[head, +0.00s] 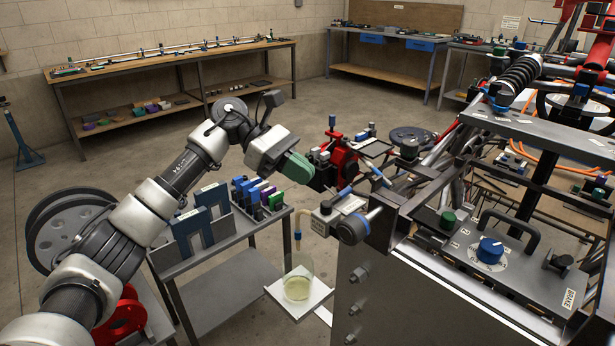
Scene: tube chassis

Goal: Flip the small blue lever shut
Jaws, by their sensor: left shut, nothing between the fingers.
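My left arm reaches in from the left, and its gripper (318,182) is at the near-left side of the red-and-black mechanism on the chassis. The fingers are shut with nothing held; their tips are small and partly lost against dark parts. A small blue lever handle (345,191) shows just right of the fingertips, above a grey valve body (340,212). Another blue-tipped rod (371,168) lies a little further right. I cannot tell for certain which one is the lever, or whether the gripper touches either. My right gripper is not in view.
A blue-ringed cylinder (353,227) projects below the levers, and a glass beaker (298,284) stands on a small white shelf. A panel with a blue knob (490,250) is at right. A side cart (240,232) with blue holders stands under my left arm.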

